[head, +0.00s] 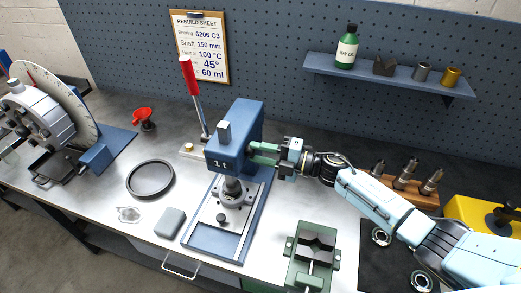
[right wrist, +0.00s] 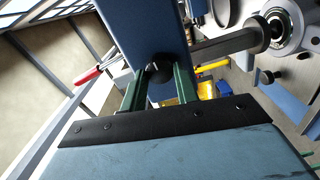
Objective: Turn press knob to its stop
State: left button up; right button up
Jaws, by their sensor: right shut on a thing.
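The blue arbor press (head: 240,126), marked "1t", stands upright in the middle of the bench. My right gripper (head: 252,154) reaches in from the right to the side of the press head. In the right wrist view, the black press knob (right wrist: 158,73) sits on the blue press face between the two green fingers, and the gripper is shut on it. In the head view the fingers hide the knob, and its turn angle cannot be told. My left gripper is not in view.
A red-handled lever (head: 189,78) rises behind the press. A green vise (head: 312,258) stands in front at the right. A black ring (head: 151,179) and a grey block (head: 170,222) lie to the left. A shelf (head: 390,77) hangs at the back right.

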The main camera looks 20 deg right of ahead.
jog(key=shift+r+m, duration=0.1)
jog(key=shift+m, duration=0.4)
jog(key=o, duration=1)
jog(key=shift+c, duration=0.2)
jog(key=b+v, duration=0.2)
jog(key=v, duration=1.1)
jog(key=shift+d+b, duration=0.2)
jog(key=shift+b, duration=0.1)
jog(key=shift+s, duration=0.15)
